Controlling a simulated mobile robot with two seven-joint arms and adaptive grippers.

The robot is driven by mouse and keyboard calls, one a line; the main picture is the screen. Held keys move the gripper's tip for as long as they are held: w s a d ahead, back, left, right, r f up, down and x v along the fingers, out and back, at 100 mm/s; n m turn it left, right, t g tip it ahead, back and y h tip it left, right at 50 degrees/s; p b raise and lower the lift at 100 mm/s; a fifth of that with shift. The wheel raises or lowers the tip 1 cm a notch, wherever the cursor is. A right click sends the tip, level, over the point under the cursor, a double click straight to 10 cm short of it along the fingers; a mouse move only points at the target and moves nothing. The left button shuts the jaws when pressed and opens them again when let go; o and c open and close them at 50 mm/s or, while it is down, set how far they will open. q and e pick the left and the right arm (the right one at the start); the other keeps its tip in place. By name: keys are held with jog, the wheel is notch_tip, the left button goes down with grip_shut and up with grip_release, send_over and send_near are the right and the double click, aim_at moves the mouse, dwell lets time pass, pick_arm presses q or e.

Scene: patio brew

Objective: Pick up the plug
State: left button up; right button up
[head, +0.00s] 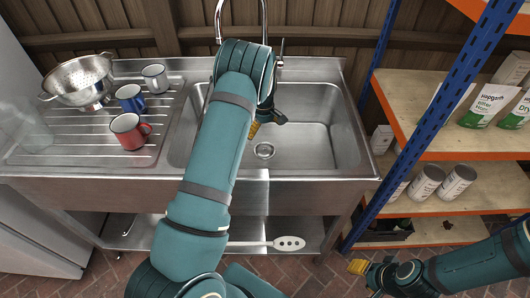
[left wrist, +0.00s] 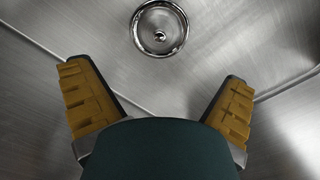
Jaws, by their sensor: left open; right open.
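A round metal drain fitting (head: 264,150) sits in the floor of the steel sink basin. It also shows in the left wrist view (left wrist: 160,28); I cannot tell whether a plug sits in it, and no separate plug is clear. My left gripper (head: 254,130) is over the basin, left of and above the drain in the picture, partly hidden by my own arm. In the left wrist view its two yellow-padded fingers (left wrist: 153,75) are spread, with nothing between them. My right gripper (head: 365,270) is low at the right, near the shelf rack's foot, open and empty.
The tap (head: 262,25) rises behind the basin. A blue-post rack (head: 432,108) with bags and cans stands at right.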

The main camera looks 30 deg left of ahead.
aim_at(264, 147)
pick_arm(q)
notch_tip(264, 147, down, 10)
jog(key=shift+b, duration=0.9)
grip_shut()
